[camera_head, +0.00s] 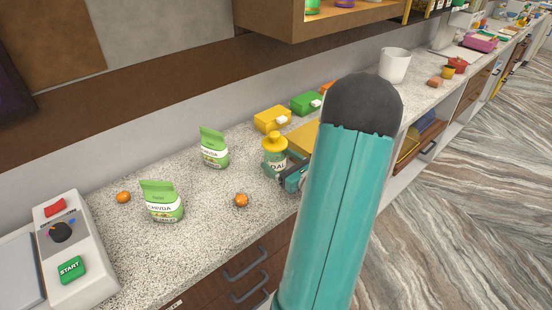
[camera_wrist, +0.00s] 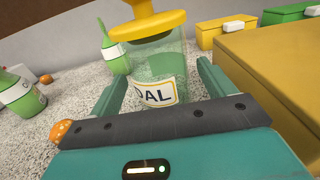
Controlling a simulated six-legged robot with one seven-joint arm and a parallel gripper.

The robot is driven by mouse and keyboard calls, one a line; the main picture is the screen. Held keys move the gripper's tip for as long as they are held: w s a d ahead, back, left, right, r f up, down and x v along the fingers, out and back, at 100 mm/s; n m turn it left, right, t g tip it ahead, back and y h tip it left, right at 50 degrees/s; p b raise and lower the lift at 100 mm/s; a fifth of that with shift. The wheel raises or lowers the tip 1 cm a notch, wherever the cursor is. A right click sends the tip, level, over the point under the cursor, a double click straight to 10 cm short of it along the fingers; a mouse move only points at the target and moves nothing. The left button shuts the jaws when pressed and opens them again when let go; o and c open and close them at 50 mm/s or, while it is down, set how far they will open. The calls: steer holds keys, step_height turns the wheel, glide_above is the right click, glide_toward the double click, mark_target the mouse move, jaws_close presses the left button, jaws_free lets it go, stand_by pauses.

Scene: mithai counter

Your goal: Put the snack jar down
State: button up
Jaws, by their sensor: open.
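The snack jar (camera_head: 274,152) has a yellow lid, clear sides and a label with "DAL" partly readable. It stands upright on the speckled counter (camera_head: 200,244). In the wrist view the jar (camera_wrist: 158,62) is straight ahead, between the two fingers of my gripper (camera_wrist: 160,92). The teal fingers are open, with a gap to the jar on each side. In the head view my gripper (camera_head: 290,174) is at the jar's lower right, partly hidden by my arm. The jar's base is hidden behind the gripper body in the wrist view.
Two green-and-white pouches (camera_head: 162,201) (camera_head: 213,148) and orange round pieces (camera_head: 241,200) (camera_head: 123,197) lie left of the jar. A yellow box (camera_head: 271,119) and a green box (camera_head: 305,103) stand behind. A large yellow block (camera_wrist: 270,75) is close on the right. A control panel (camera_head: 78,246) is at far left.

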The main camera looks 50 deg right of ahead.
steer(key=v, duration=0.9)
steer(key=shift+s, duration=0.25)
steer(key=w+a+r+n+y, duration=0.1)
steer(key=w+a+n+y, duration=0.1)
steer(key=w+a+r+n+y, duration=0.1)
steer(key=w+a+y, duration=0.1)
steer(key=a, duration=0.1)
steer(key=w+a+r+n+y, duration=0.1)
steer(key=w+a+n, duration=0.1)
steer(key=shift+w+a+n+g+y, duration=0.15)
steer(key=shift+a+n+g+y, duration=0.15)
steer(key=shift+a+y, duration=0.1)
steer(key=w+a+r+n+g+y, duration=0.1)
steer(key=a+r+n+g+y, duration=0.15)
steer(key=a+n+g, duration=0.6)
steer(key=w+a+r+n+g+y, duration=0.1)
steer(key=w+a+n+g+y, duration=0.2)
steer(key=a+n, duration=0.95)
steer(key=s+a+r+n+h, duration=0.6)
steer(key=a+r+n+h, duration=0.1)
steer(key=a+n, duration=0.4)
steer(key=shift+s+r+n, duration=0.15)
steer(key=shift+r+n, duration=0.35)
steer(key=shift+r, duration=0.15)
